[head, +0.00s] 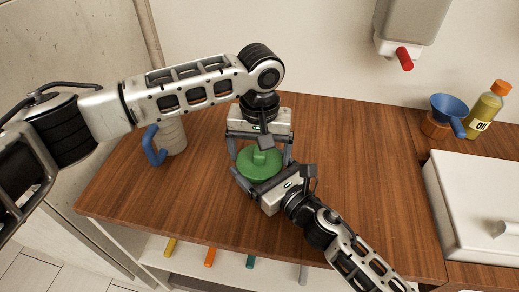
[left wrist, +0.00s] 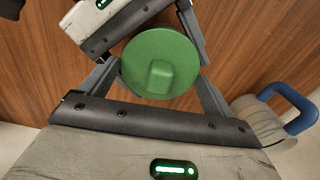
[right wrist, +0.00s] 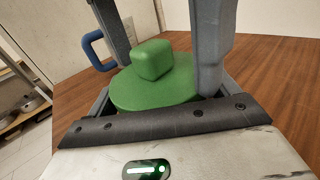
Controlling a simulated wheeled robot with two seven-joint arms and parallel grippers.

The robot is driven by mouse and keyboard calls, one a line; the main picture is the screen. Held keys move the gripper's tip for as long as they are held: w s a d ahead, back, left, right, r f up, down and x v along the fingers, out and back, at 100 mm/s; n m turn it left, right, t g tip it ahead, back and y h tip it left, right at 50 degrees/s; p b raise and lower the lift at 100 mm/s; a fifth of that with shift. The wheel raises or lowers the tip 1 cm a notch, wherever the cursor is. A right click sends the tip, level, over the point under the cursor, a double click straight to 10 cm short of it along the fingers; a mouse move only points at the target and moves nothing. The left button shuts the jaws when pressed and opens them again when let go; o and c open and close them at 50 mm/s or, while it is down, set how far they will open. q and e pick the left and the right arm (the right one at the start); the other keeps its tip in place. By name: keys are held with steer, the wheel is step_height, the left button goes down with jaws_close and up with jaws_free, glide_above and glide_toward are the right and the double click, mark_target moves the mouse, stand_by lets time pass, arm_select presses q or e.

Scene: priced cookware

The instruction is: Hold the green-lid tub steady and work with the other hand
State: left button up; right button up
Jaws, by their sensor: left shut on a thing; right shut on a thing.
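The green-lid tub stands on the wooden counter, its round green lid (head: 259,165) with a block-shaped knob facing up. The lid also shows in the left wrist view (left wrist: 160,62) and the right wrist view (right wrist: 153,88). My left gripper (head: 259,150) reaches down from behind, its fingers on both sides of the tub. My right gripper (head: 258,177) comes in from the front right, low, its fingers also around the tub. Both grippers are shut on it. The tub's body is mostly hidden under the lid and behind the fingers.
A pale mug with a blue handle (head: 155,146) stands left of the tub. At the right are a blue funnel-like cup (head: 450,108), an oil bottle (head: 486,110) and a white sink-like unit (head: 490,195). A dispenser with a red spout (head: 404,58) hangs above. The counter's middle right is clear.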

arm_select(q)
steer(key=shift+r, duration=0.25)
steer(key=shift+d+r, duration=0.2)
steer(key=shift+r, duration=0.8)
steer(key=shift+c, duration=0.5)
steer(key=shift+s, duration=0.1)
jaws_close()
steer(key=shift+c, duration=0.4)
jaws_free()
steer(key=shift+a+f, duration=0.1)
steer(key=shift+f, duration=0.05)
steer(key=shift+a, duration=0.1)
steer(key=shift+r, duration=3.55)
